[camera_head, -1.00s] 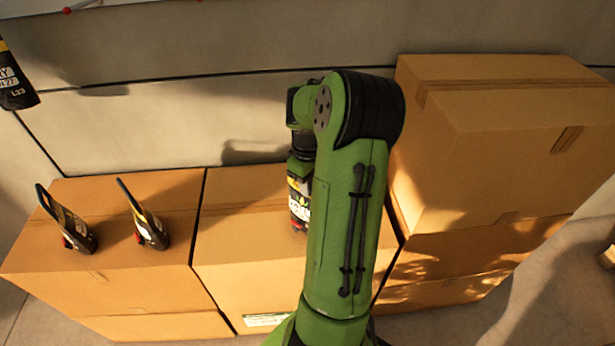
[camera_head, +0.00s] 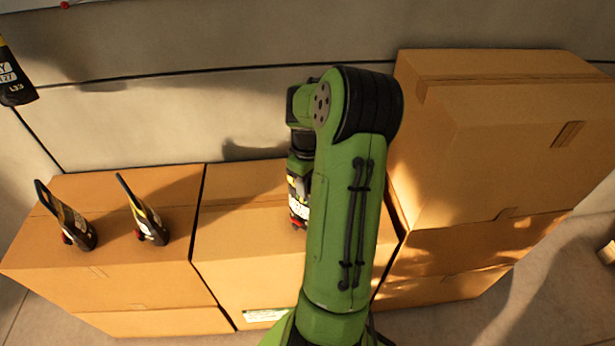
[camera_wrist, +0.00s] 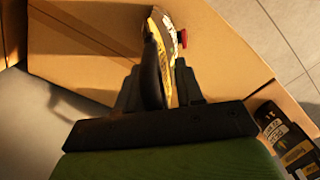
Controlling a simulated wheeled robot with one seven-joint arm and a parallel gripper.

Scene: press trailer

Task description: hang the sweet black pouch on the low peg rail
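A black pouch (camera_head: 297,212) with a white and yellow label and a red part at its base stands on the middle cardboard box, below my wrist. My arm hides its right side. In the wrist view the pouch (camera_wrist: 170,36) shows its red knob, and its black loop handle rises between the fingers of my gripper (camera_wrist: 160,82). The fingers look apart, with the handle between them nearer the left finger. Two similar pouches stand tilted on the left box: one at far left (camera_head: 68,222) and one beside it (camera_head: 148,222). The peg rail is not clearly seen.
Cardboard boxes line the wall: a left box (camera_head: 120,282), a middle box (camera_head: 245,265) and a taller stack (camera_head: 500,150) on the right. A black labelled item (camera_head: 14,82) hangs at upper left. Black-and-yellow labelled items (camera_wrist: 285,140) show at the wrist view's lower right.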

